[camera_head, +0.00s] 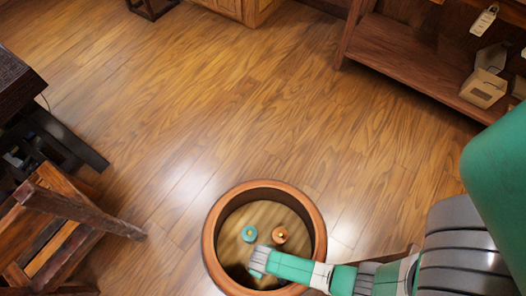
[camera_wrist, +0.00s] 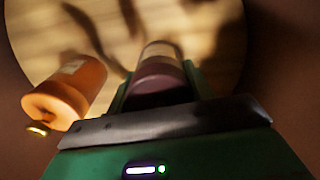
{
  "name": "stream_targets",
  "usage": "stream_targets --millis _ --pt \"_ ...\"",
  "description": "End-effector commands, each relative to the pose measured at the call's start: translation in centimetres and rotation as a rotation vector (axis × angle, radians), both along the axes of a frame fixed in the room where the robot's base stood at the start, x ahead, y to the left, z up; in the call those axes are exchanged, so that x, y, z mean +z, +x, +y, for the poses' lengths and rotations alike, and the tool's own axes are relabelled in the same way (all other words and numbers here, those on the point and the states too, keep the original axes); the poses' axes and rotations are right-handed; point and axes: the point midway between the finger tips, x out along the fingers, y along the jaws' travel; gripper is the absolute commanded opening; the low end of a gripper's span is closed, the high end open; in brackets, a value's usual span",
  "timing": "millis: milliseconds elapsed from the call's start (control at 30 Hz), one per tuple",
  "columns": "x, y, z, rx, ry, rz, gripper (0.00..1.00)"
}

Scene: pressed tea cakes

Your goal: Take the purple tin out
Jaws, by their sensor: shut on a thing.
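The purple tin (camera_wrist: 160,82) is between the two green fingers of my gripper (camera_wrist: 156,88) in the wrist view, with a pale label on its far end. My gripper is shut on it. In the head view, my gripper (camera_head: 257,262) reaches from the right over the rim of a round terracotta-coloured pot (camera_head: 211,240), inside its opening. The purple tin cannot be made out there, hidden by the gripper and shadow. Whether it touches the pot's floor I cannot tell.
An orange tin (camera_head: 279,235) and a teal tin (camera_head: 249,234) stand in the pot. The orange tin (camera_wrist: 72,90) is close left of the purple one in the wrist view. A wooden chair (camera_head: 60,225) is left; a shelf (camera_head: 410,60) is upper right. The floor between is clear.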

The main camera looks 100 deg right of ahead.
Motion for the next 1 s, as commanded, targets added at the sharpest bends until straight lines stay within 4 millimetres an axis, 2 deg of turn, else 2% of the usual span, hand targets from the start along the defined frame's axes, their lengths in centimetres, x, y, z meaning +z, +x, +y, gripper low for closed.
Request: stream_targets --millis 100,333,400,800,1000 --pt "1.6 0.0 0.0 0.001 -0.001 -0.001 0.27" --pt "1.3 -3.2 -2.8 -0.003 0.000 0.001 0.27" --pt "3.4 -3.0 -2.8 0.001 -0.002 -0.002 0.27" --pt "11.9 -3.0 -2.7 0.000 -0.001 -0.001 0.27" --pt "14.4 -3.0 -2.7 0.000 0.000 0.000 0.27"
